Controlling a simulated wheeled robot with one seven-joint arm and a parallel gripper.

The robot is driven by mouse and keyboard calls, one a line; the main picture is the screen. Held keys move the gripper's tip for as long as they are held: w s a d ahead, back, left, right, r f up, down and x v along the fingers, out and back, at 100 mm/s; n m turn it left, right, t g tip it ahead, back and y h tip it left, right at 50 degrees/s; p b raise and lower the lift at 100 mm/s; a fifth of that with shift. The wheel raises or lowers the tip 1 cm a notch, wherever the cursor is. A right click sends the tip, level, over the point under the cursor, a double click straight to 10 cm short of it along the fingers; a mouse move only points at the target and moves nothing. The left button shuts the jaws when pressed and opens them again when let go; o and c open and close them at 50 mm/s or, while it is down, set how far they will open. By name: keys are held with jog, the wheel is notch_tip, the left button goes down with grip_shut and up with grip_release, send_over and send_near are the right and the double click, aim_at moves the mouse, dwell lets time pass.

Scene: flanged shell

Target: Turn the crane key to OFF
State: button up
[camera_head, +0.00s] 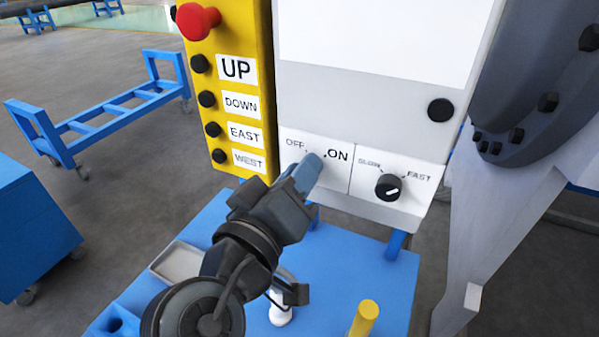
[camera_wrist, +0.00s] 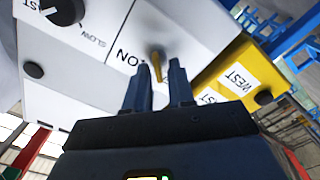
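The crane key (camera_wrist: 157,68) is a small brass-coloured piece in a round grey lock, seen in the wrist view. It sits on the white control panel (camera_head: 333,178) between the OFF label (camera_head: 294,143) and the ON label (camera_head: 338,155). My gripper (camera_head: 312,162) reaches up to the panel at the lock and hides the key in the head view. In the wrist view my gripper (camera_wrist: 161,66) has its two blue fingers apart, one on each side of the key. A gap shows beside the key, so it is not clamped. Which label the key points to is unclear.
A SLOW/FAST knob (camera_head: 389,187) is right of the lock. A yellow button box (camera_head: 228,90) with a red stop button (camera_head: 197,21) is to the left. Below is a blue table (camera_head: 345,262) with a yellow peg (camera_head: 364,318). A grey flanged part (camera_head: 540,80) stands at right.

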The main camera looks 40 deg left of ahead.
jog(key=shift+o, duration=0.6)
jog(key=shift+s, duration=0.1)
jog(key=shift+b+v, duration=0.85)
jog(key=shift+v, duration=2.95)
